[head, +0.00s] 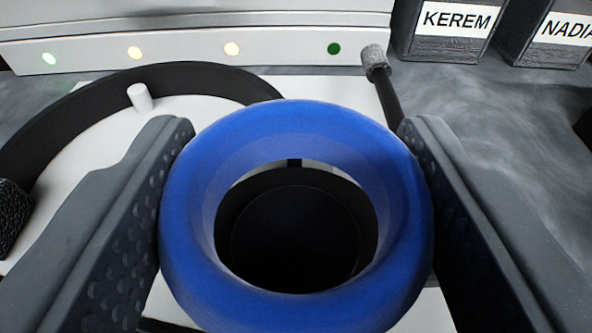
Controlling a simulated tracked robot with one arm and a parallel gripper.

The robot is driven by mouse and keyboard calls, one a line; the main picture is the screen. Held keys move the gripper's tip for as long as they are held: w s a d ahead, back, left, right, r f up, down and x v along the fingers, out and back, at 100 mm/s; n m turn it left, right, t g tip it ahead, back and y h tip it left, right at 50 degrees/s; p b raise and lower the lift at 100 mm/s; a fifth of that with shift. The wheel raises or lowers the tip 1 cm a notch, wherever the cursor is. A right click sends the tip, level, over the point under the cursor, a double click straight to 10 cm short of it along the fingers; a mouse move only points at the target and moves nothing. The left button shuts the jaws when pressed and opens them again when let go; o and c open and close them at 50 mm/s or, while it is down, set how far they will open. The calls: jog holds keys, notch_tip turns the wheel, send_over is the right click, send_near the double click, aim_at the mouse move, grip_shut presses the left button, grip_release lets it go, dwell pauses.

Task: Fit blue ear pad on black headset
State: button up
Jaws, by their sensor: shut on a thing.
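The blue ear pad (300,125) is a thick ring in the middle of the head view. My gripper (298,130) is shut on it, with one textured finger against each side. The black headset (190,78) lies below, its curved headband sweeping across the left. Its round black ear cup (295,235) shows through the pad's hole, roughly centred in it. The pad hides the cup's outer rim, so I cannot tell whether pad and cup touch.
A white board (95,140) lies under the headset, with a small white peg (140,97) inside the headband's curve. A grey panel with several lights (190,25) stands behind. A microphone boom (385,85) rises right. Boxes labelled KEREM (445,50) and NADIA (550,60) stand back right.

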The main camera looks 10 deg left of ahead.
jog(key=shift+f, duration=0.8)
dwell(0.7)
jog(key=o, duration=1)
jog(key=shift+f, duration=0.1)
jog(key=shift+s, duration=0.1)
jog(key=p+v, duration=0.1)
jog(key=v, duration=1.2)
jog(key=shift+s, duration=0.3)
